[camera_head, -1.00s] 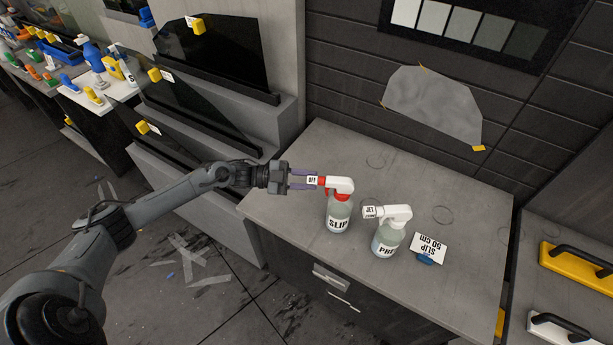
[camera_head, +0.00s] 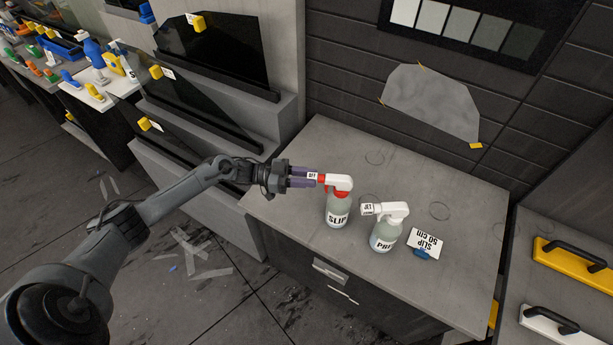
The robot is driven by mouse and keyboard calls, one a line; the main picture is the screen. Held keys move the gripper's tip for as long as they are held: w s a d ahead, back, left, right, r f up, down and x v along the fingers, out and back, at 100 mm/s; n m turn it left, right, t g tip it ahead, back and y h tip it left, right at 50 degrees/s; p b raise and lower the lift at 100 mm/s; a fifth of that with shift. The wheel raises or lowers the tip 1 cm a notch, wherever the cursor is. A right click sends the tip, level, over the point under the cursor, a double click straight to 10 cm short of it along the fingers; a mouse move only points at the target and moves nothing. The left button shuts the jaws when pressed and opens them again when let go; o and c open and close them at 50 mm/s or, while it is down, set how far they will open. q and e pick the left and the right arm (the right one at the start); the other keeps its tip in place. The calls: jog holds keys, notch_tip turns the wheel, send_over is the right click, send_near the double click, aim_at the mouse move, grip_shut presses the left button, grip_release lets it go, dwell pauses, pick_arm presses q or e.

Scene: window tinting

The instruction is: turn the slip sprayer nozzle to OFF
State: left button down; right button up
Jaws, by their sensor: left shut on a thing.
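The slip sprayer (camera_head: 338,207) stands upright on the grey cabinet top, with a clear body, a SLIP label and a red and white spray head. Its red nozzle (camera_head: 321,179) points left, and a small white tag reading OFF shows at it. My left gripper (camera_head: 312,178) comes in from the left at nozzle height, its purple fingers shut on the nozzle. The fingers partly hide the nozzle and tag. A second sprayer (camera_head: 385,232) with a white head and a label starting with P stands just right of it. My right gripper is not in view.
The grey cabinet top (camera_head: 450,285) is otherwise mostly clear. Dark glass panels on a stepped rack (camera_head: 215,130) stand behind my left arm.

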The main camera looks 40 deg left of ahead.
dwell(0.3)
pick_arm(q)
jog(key=c, duration=0.9)
grip_release()
jog(key=shift+b+v, duration=0.7)
jog(key=shift+v, duration=4.7)
